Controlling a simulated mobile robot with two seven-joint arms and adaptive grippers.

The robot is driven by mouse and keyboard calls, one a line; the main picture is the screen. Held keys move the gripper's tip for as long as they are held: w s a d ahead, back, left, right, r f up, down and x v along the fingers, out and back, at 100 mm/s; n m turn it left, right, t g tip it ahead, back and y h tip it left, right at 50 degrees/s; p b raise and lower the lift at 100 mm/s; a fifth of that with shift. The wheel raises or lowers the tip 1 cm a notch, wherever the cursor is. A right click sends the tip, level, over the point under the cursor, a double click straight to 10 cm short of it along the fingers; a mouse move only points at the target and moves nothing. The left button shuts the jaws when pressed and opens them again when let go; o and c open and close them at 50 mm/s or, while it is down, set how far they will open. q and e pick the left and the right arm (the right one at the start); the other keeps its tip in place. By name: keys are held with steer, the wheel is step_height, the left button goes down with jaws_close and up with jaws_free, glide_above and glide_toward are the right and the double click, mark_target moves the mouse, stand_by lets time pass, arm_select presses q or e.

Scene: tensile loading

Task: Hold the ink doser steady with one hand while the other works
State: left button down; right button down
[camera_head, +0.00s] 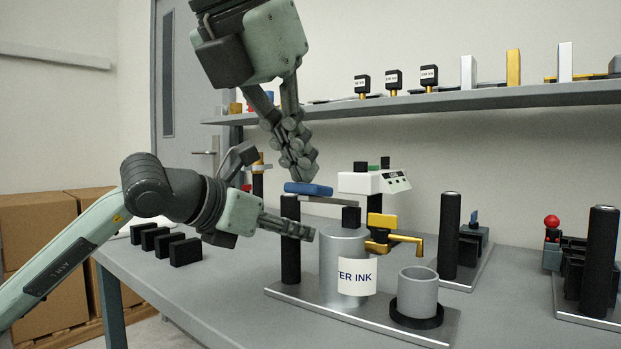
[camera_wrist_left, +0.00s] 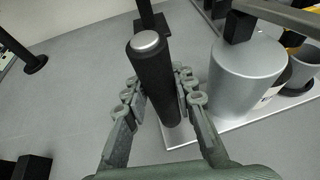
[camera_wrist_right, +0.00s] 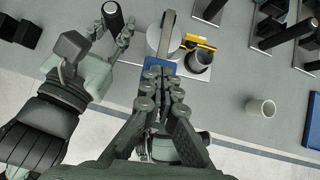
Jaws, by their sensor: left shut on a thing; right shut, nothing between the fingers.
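The ink doser has a silver tank (camera_head: 335,250) with a white "TER INK" label, a black post (camera_head: 290,262), a yellow tap (camera_head: 392,238) and a flat metal base (camera_head: 370,315). A lever with a blue handle (camera_head: 307,189) lies across its top. My left gripper (camera_head: 303,228) is shut on the black post, which shows upright between its fingers in the left wrist view (camera_wrist_left: 155,75). My right gripper (camera_head: 305,176) is shut and empty just above the blue handle; I cannot tell whether they touch. In the right wrist view, the fingers (camera_wrist_right: 163,80) partly hide the handle (camera_wrist_right: 185,63).
A grey cup (camera_head: 417,292) stands on a black ring under the tap. A white device with a display (camera_head: 375,182) is behind the tank. Several black blocks (camera_head: 170,245) lie at left. More post stands (camera_head: 449,235) are at right. A shelf (camera_head: 420,101) runs along the wall.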

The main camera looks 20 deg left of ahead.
mark_target(299, 193)
steer(key=shift+f, duration=2.05)
steer(key=s, duration=0.2)
steer(key=s+r, duration=0.1)
steer(key=shift+a, duration=0.35)
steer(key=shift+r, duration=0.1)
steer(key=v, duration=0.7)
steer(key=shift+r, duration=0.15)
steer(key=shift+s, duration=0.15)
